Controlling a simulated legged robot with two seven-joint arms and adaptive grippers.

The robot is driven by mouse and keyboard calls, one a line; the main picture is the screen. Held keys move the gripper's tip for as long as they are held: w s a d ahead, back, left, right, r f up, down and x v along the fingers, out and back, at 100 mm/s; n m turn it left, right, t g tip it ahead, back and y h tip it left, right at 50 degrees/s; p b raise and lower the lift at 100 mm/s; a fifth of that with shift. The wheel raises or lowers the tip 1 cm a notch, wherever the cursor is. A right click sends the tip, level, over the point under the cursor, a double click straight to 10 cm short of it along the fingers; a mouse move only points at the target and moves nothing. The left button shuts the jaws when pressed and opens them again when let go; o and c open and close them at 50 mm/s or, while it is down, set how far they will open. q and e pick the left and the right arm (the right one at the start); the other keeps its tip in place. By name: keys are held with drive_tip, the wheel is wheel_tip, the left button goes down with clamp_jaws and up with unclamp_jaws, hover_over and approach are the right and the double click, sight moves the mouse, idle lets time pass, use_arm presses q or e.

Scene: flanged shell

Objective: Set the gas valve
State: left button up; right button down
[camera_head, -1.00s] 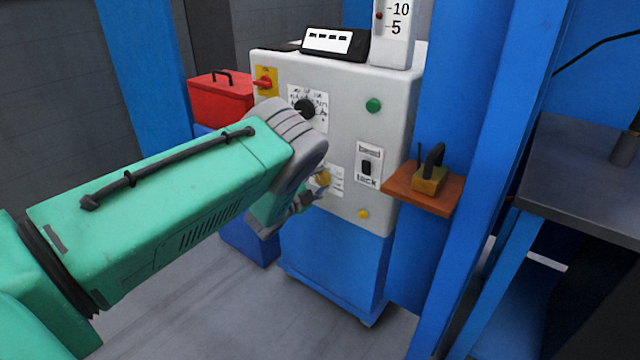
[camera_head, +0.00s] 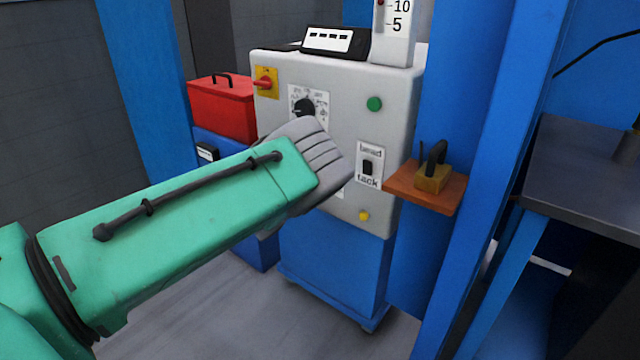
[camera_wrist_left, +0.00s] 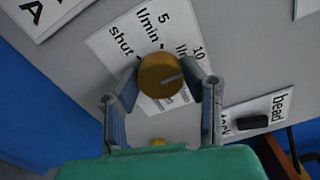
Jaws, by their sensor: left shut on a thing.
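The gas valve is a round brass-yellow knob (camera_wrist_left: 160,75) on a white label printed "shut", "5 l/min" and "10 l/". My left gripper (camera_wrist_left: 171,84) is shut on the knob, with one finger on each side. In the head view my wrist and forearm hide the knob and the fingers. The knob sits on the front of a grey control cabinet (camera_head: 340,90). My right gripper is not in view.
The panel also carries a red-and-yellow switch (camera_head: 264,82), a black dial (camera_head: 304,107), a green button (camera_head: 374,104), a bead/tack switch (camera_head: 368,167) and a small yellow button (camera_head: 363,216).

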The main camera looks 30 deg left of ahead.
use_arm(q)
drive_tip(key=shift+s+d+f, duration=0.15)
drive_tip(key=shift+d+f, duration=0.05)
drive_tip(key=shift+f, duration=0.25)
drive_tip(key=o, duration=1.1)
drive_tip(key=shift+o, duration=0.2)
drive_tip(key=shift+r, duration=0.2)
drive_tip(key=shift+a, duration=0.1)
drive_tip(key=s, duration=1.1)
drive_tip(key=shift+s+a, duration=0.4)
drive_tip(key=shift+a, duration=0.05)
drive_tip(key=shift+f, duration=0.1)
